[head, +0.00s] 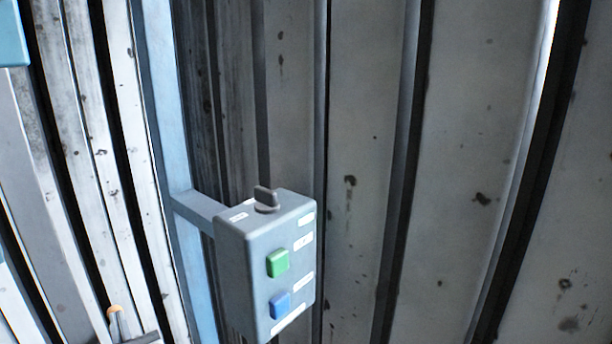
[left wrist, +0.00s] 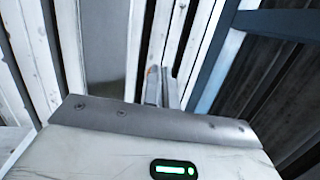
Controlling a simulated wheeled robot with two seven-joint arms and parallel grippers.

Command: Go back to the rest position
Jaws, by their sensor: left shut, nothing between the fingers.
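My left gripper (head: 118,322) shows only in part at the bottom left of the head view, left of and apart from a grey control box. In the left wrist view its two fingers (left wrist: 163,88) are together with nothing between them. The control box (head: 250,300) has a dark rotary knob (head: 266,198) on top, a green button (head: 278,263) and a blue button (head: 280,304) on its front. My right gripper is in neither view.
The box hangs on a bracket (head: 197,207) from a light blue upright post (head: 165,110). Behind it is a ribbed, stained metal wall (head: 365,130). A light blue piece (head: 12,38) shows at the top left corner. The space right of the box looks clear.

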